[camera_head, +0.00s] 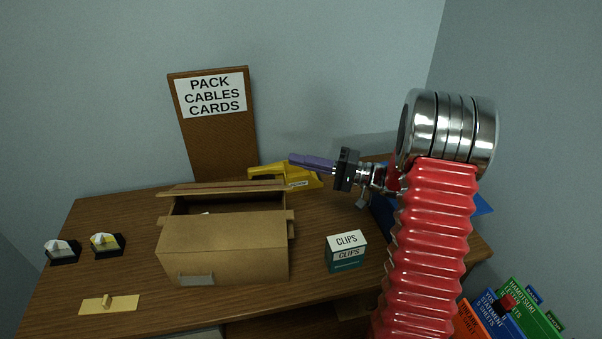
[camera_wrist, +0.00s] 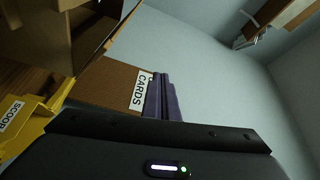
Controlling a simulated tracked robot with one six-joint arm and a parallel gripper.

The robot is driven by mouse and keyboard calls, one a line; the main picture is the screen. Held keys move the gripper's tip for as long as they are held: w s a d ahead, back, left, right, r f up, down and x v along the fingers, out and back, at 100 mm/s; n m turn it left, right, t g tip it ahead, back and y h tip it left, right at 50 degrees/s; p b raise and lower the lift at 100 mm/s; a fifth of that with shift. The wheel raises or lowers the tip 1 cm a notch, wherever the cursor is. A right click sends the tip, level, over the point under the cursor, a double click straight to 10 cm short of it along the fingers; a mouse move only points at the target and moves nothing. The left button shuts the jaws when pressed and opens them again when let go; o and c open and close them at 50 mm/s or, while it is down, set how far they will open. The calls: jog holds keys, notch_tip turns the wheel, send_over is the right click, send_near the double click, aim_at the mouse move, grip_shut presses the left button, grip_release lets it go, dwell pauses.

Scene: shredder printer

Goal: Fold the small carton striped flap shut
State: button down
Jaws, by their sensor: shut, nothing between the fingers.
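A brown carton (camera_head: 215,245) stands on the desk, its top partly open. A long flap (camera_head: 225,187) stands out along its back edge, and short side flaps stick out at its ends. I cannot make out stripes on any flap. In the wrist view the carton (camera_wrist: 95,35) is at the upper left. My gripper (camera_head: 292,158) has its purple fingers shut and empty, pointing left, above and right of the carton's back right corner. The fingers (camera_wrist: 160,76) show in the wrist view in front of the sign board, apart from the carton.
A yellow scoop (camera_head: 265,172) lies behind the carton, below my fingers. A CLIPS box (camera_head: 347,252) stands to the right. A sign board (camera_head: 221,145) leans at the wall. Two small black-based items (camera_head: 62,252) (camera_head: 107,245) and a yellow plate (camera_head: 109,304) are at the left.

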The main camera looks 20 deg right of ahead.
jog(key=shift+r, duration=1.25)
jog(key=c, duration=2.5)
grip_release()
